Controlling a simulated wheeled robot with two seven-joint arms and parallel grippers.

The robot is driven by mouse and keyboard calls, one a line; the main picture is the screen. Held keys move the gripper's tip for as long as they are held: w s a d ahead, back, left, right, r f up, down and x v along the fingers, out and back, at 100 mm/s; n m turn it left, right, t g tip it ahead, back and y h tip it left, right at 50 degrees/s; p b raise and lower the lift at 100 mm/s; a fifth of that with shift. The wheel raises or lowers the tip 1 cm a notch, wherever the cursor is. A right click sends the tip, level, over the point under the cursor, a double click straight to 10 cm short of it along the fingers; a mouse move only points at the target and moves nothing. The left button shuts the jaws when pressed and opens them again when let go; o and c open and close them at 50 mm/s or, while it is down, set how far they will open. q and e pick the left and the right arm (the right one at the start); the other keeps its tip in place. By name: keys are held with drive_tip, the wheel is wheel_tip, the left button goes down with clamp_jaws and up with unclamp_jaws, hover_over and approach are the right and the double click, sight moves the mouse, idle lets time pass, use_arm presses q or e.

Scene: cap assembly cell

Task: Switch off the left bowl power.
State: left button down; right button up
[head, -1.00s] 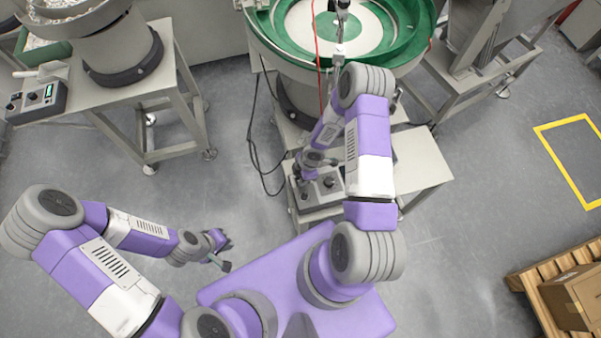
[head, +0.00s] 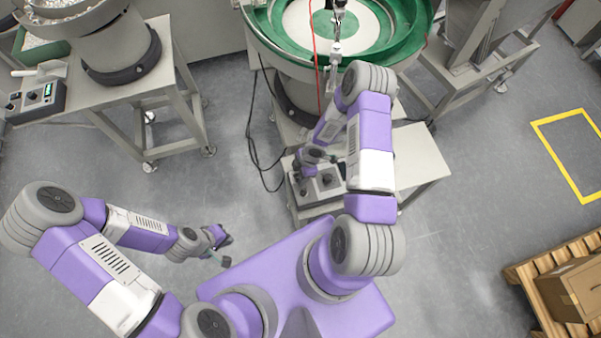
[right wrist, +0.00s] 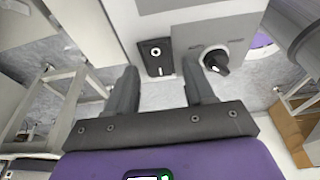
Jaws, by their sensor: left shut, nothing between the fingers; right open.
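A grey control box (head: 325,188) with dark knobs stands on the low stand under the green-rimmed bowl (head: 262,38). Another control box (head: 38,100) with a small green display sits on the table at the upper left, beside the left bowl's base (head: 120,45). My right gripper (head: 306,172) is over the left part of the middle box. In the right wrist view, my right gripper (right wrist: 159,70) is open and empty. A black switch plate (right wrist: 157,58) shows between its fingertips, and a round black knob (right wrist: 215,61) is just right. Contact is unclear. My left gripper (head: 226,238) is shut and empty, above the floor.
A red cable (head: 316,62) and black cables (head: 252,150) hang near the middle stand. A cardboard box (head: 578,288) on a wooden pallet (head: 530,285) is at the lower right. A yellow floor marking (head: 555,165) borders clear floor at the right.

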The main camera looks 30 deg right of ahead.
drive_tip(key=p+v, duration=0.2)
drive_tip(key=v, duration=0.5)
drive_tip(key=shift+r, duration=0.25)
